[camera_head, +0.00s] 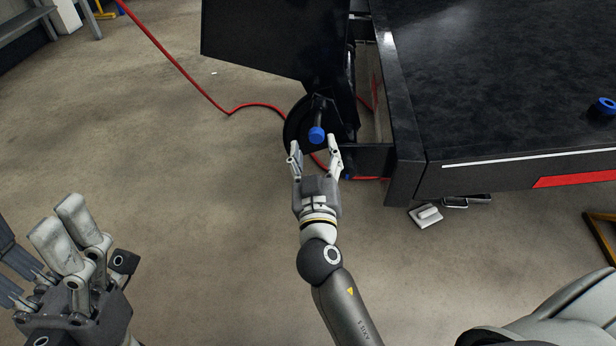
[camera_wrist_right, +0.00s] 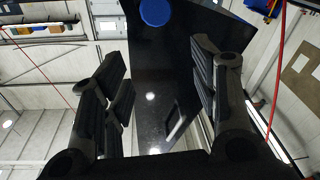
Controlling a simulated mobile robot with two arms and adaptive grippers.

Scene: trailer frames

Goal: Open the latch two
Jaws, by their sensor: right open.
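A latch handle with a blue knob (camera_head: 317,134) sits on a dark bar at the near end of the trailer frame (camera_head: 406,150). My right gripper (camera_head: 315,147) is open, with its fingertips just on either side of the knob and slightly nearer to me. I cannot tell whether they touch it. In the right wrist view the blue knob (camera_wrist_right: 156,12) shows at the top, between and beyond the spread fingers (camera_wrist_right: 160,90). My left gripper (camera_head: 62,228) is at the lower left, away from the trailer, with nothing visible in it; its opening is unclear.
A second blue knob (camera_head: 604,107) is on the trailer's right side. A dark panel (camera_head: 268,42) and a wheel (camera_head: 296,126) are by the latch. A red hose (camera_head: 205,92) lies across the floor. A yellow frame (camera_head: 603,236) stands at the right. Floor at left is clear.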

